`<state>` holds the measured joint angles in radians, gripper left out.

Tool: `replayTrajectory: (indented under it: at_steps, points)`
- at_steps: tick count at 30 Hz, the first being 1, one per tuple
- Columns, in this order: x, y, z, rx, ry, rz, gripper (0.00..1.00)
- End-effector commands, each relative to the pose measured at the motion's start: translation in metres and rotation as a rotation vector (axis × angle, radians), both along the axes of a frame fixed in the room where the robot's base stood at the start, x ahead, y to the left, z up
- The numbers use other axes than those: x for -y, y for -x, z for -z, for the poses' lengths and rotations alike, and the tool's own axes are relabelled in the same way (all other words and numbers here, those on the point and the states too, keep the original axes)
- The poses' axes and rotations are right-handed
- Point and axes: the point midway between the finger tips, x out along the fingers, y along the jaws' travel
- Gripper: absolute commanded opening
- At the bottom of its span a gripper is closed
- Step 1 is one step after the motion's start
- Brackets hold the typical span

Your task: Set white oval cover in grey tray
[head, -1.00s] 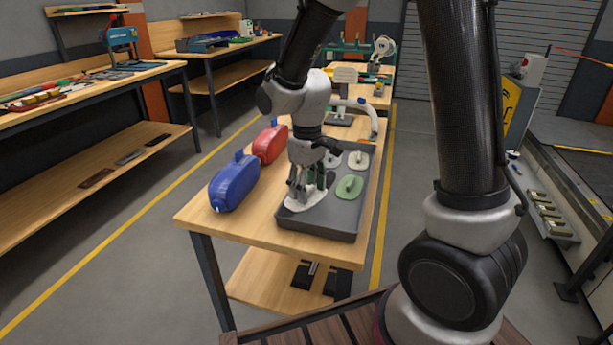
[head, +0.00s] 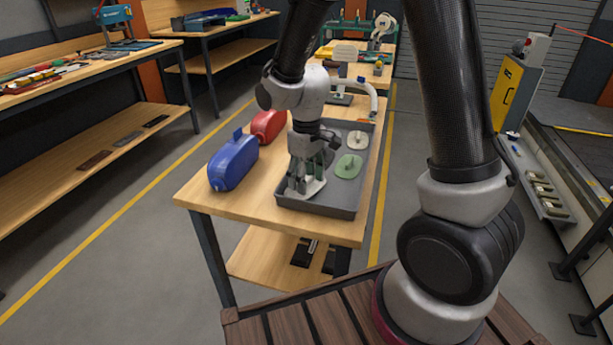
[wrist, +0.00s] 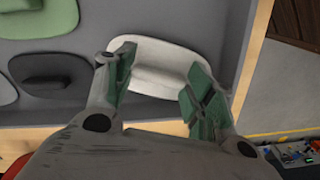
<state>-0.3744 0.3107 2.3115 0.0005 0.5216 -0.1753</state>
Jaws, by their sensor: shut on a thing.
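The white oval cover (head: 313,188) is at the near left corner of the grey tray (head: 335,206), inside its rim. In the wrist view, the white cover (wrist: 155,62) lies between the two green-padded fingers, with grey tray floor (wrist: 215,30) around it. My gripper (head: 306,178) is shut on it and points down into the tray. The fingers hide part of the cover in the head view. I cannot tell whether its underside touches the tray floor.
The tray also holds a green cover (head: 348,166), a pale cover (head: 357,139) and a dark grey cover (wrist: 55,75). A blue housing (head: 234,163) and a red housing (head: 268,126) stand left of the tray on the wooden bench (head: 250,205).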

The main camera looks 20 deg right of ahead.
Motion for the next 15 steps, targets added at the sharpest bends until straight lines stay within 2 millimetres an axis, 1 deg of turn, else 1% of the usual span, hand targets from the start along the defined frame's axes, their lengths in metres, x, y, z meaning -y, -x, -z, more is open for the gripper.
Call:
replayTrajectory:
  at_steps: [10,11,12,15]
  points:
    - [0.0000,-0.0001,0.0070,0.000,0.000,0.000,0.18]
    - [0.0000,-0.0002,0.0072,0.001,-0.001,0.000,0.56]
    - [0.0000,-0.0002,0.0070,0.001,-0.001,0.000,0.63]
    - [-0.0001,-0.0002,0.0070,0.001,-0.001,0.000,0.79]
